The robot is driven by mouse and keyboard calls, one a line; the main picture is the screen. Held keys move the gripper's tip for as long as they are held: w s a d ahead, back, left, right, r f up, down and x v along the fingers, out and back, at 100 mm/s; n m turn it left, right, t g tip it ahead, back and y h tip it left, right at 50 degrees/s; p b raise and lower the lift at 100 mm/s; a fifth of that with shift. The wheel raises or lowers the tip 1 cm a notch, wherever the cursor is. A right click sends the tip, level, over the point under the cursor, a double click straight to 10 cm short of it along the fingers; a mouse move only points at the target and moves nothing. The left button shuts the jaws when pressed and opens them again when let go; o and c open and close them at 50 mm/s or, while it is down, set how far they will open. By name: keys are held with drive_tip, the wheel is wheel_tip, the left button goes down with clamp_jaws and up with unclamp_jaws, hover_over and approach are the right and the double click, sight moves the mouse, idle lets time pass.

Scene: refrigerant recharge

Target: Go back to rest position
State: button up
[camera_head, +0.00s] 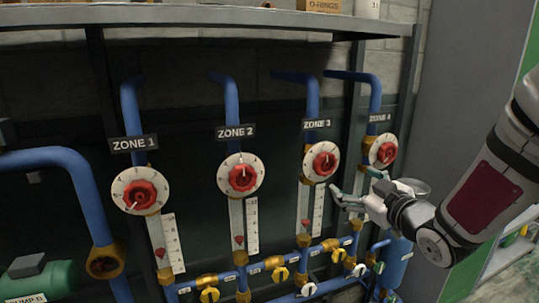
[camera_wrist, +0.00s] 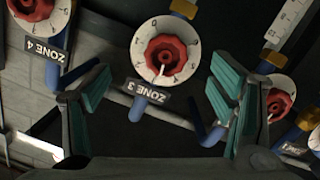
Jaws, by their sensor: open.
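My gripper (camera_head: 348,188) is in front of the pipe panel, between the Zone 3 dial and the Zone 4 dial in the head view. In the wrist view its two teal-padded fingers (camera_wrist: 160,98) are spread wide with nothing between them. The Zone 3 dial (camera_head: 321,161), white with a red knob, shows beyond the fingers in the wrist view (camera_wrist: 165,55), apart from them. The Zone 4 dial (camera_head: 383,151) is just above and right of the gripper in the head view. The Zone 2 dial (camera_head: 241,174) and Zone 1 dial (camera_head: 140,190) stand to the left.
A grey shelf (camera_head: 200,15) runs above the panel, with a cardboard box (camera_head: 320,5) on it. Blue pipes, white scales and several small yellow and white valves (camera_head: 280,274) sit below the dials. A green pump (camera_head: 40,280) is at lower left. A grey wall (camera_head: 465,90) stands at right.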

drive_tip(key=s+a+m+g+h, duration=0.2)
drive_tip(key=s+g, duration=0.3)
drive_tip(key=s, duration=1)
drive_tip(key=s+a+m+g+h, duration=0.1)
drive_tip(key=s+m+g, duration=0.4)
drive_tip(key=s, duration=1)
drive_tip(key=shift+s+a+r+g+h, duration=0.3)
drive_tip(key=shift+s+a+g+h, duration=0.1)
drive_tip(key=shift+a+g, duration=0.25)
drive_tip(key=shift+d, duration=0.1)
